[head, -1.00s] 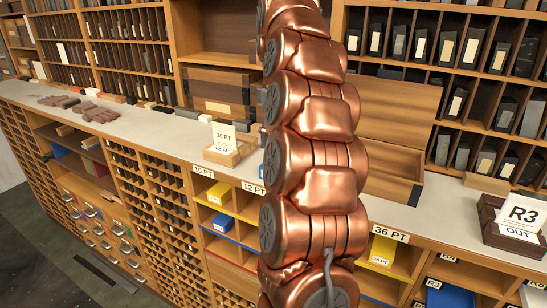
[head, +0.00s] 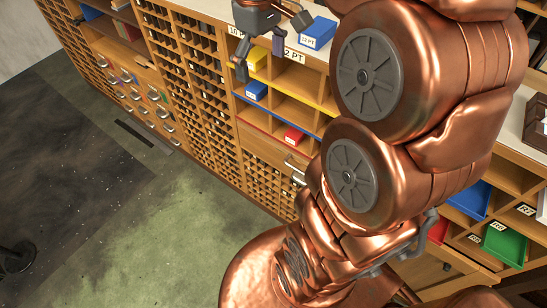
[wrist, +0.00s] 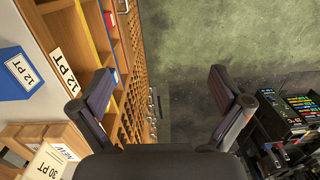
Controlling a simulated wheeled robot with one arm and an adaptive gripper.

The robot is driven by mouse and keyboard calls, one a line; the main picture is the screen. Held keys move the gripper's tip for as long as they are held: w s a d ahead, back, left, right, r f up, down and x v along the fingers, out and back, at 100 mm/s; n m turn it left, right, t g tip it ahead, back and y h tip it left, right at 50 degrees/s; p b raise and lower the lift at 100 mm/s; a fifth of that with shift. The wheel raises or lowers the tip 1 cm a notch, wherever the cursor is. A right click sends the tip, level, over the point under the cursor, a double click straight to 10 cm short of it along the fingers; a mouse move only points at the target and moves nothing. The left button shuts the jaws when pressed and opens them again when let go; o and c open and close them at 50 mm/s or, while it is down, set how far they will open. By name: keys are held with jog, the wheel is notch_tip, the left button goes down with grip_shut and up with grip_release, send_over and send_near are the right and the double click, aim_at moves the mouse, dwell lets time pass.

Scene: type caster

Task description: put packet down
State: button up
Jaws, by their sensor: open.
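A blue packet (head: 318,32) with a white "12 PT" label lies on the pale counter (head: 334,57) near its front edge, above the "12 PT" shelf label. It also shows at the left of the wrist view (wrist: 20,73). My gripper (head: 259,61) is in front of the counter, left of the packet in the head view. In the wrist view its two fingers (wrist: 161,85) are wide apart with nothing between them. The packet is outside the fingers and apart from them.
A wooden holder with a "30 PT" card (wrist: 47,162) stands near the packet. The green floor (head: 190,220) in front is clear.

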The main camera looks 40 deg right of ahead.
jog(key=s+a+f+m, duration=0.1)
jog(key=s+a+f, duration=0.4)
jog(key=s, duration=0.4)
jog(key=s+a+f+m+g, duration=0.1)
jog(key=s+a+f+m, duration=0.1)
jog(key=s+a+f, duration=0.4)
jog(key=s+f, duration=0.1)
jog(key=s, duration=0.2)
jog(key=shift+s+f, duration=0.15)
jog(key=shift+f, duration=0.25)
jog(key=shift+c, duration=0.3)
